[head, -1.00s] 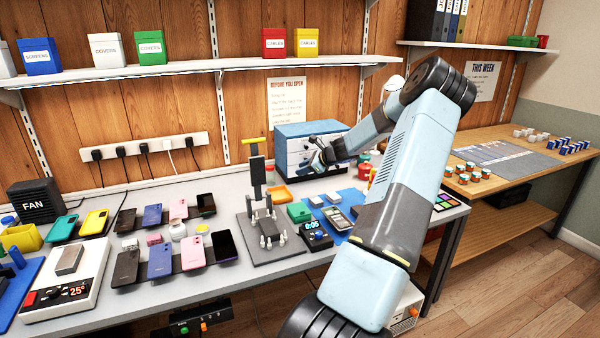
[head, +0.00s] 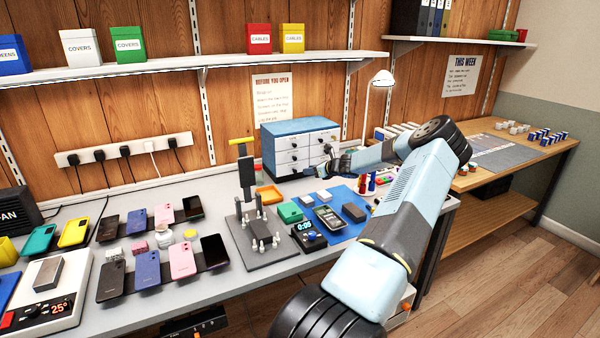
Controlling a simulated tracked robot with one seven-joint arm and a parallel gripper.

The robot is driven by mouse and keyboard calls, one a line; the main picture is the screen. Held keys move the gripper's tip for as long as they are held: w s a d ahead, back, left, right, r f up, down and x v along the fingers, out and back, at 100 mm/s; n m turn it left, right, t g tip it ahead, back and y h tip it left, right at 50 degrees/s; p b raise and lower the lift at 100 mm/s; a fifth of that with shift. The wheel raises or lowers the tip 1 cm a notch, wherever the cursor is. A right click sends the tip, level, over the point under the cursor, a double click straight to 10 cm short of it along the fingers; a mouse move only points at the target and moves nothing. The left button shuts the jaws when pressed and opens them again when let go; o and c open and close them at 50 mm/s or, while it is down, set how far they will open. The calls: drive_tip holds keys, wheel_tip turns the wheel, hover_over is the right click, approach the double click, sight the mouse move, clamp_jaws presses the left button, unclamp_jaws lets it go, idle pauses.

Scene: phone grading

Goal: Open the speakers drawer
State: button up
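A small blue-topped drawer cabinet (head: 290,129) stands at the back of the workbench, against the wooden wall. Its pale front has several drawers with dark knobs. The drawer labels are too small to read, so I cannot tell which one is the speakers drawer. No drawer visibly sticks out. My gripper (head: 320,163) is in front of the cabinet's lower right part and hides some of the drawer fronts there. I cannot tell whether it touches a knob, and its fingers are too small and dark to show whether they are open or shut.
A blue mat (head: 341,233) with small devices lies in front of the cabinet. A press stand (head: 247,180) and an orange tray (head: 269,194) are to the left. A white lamp (head: 382,79) stands to the right. Phones lie in rows further left.

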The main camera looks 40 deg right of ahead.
sight(296, 171)
drive_tip(key=x, duration=0.7)
drive_tip(key=shift+w+a, duration=0.1)
drive_tip(key=shift+w, duration=0.15)
drive_tip(key=shift+c, duration=0.3)
clamp_jaws()
